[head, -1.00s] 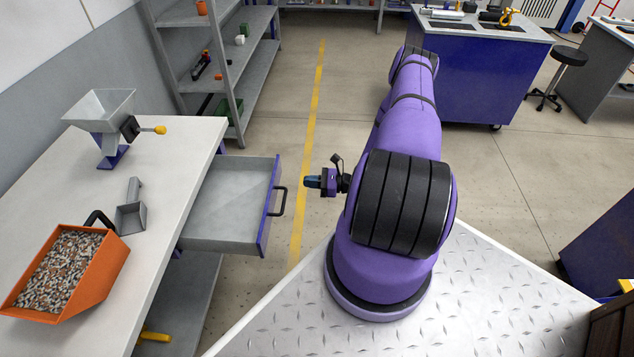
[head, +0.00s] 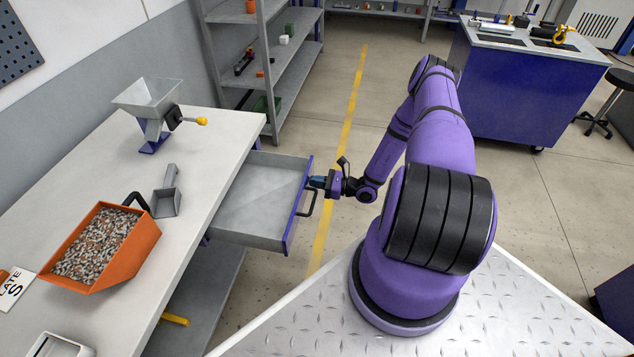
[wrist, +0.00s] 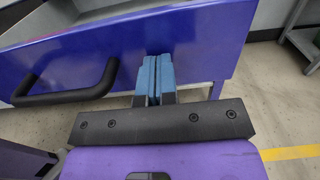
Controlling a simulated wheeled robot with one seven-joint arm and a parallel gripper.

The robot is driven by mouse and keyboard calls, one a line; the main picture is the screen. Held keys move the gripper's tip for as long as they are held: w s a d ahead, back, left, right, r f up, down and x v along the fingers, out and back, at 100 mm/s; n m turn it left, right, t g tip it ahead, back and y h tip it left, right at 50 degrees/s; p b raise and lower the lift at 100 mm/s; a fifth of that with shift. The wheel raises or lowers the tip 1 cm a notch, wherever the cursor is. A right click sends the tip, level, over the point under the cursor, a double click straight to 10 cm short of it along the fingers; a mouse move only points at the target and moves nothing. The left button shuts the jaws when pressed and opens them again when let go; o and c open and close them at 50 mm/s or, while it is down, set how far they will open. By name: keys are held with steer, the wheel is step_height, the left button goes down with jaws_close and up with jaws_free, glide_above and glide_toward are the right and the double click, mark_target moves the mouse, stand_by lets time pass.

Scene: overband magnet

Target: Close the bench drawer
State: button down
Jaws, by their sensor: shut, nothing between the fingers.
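The bench drawer (head: 262,203) stands pulled out from the white-topped bench (head: 100,170), and its grey inside looks empty. Its blue front panel (head: 296,215) carries a black bar handle (head: 311,201). My gripper (head: 318,182) is at the outer face of the front panel, near the panel's far end. In the wrist view, the shut blue fingertips (wrist: 155,72) point at the blue front (wrist: 195,50), beside the black handle (wrist: 70,97) and not around it. They look touching or very close; I cannot tell which. Nothing is between the fingers.
On the bench are an orange bin (head: 110,250) of mixed bits, a grey scoop (head: 168,195) and a metal hopper (head: 150,110). A grey shelf unit (head: 270,60) stands behind. Floor with a yellow line (head: 335,170) is clear beyond the drawer.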

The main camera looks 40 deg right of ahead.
mark_target(249, 177)
steer(key=shift+w, duration=0.1)
steer(key=x, duration=2.5)
steer(key=shift+w+a, duration=0.2)
steer(key=shift+a, duration=0.1)
steer(key=shift+s+d, duration=0.1)
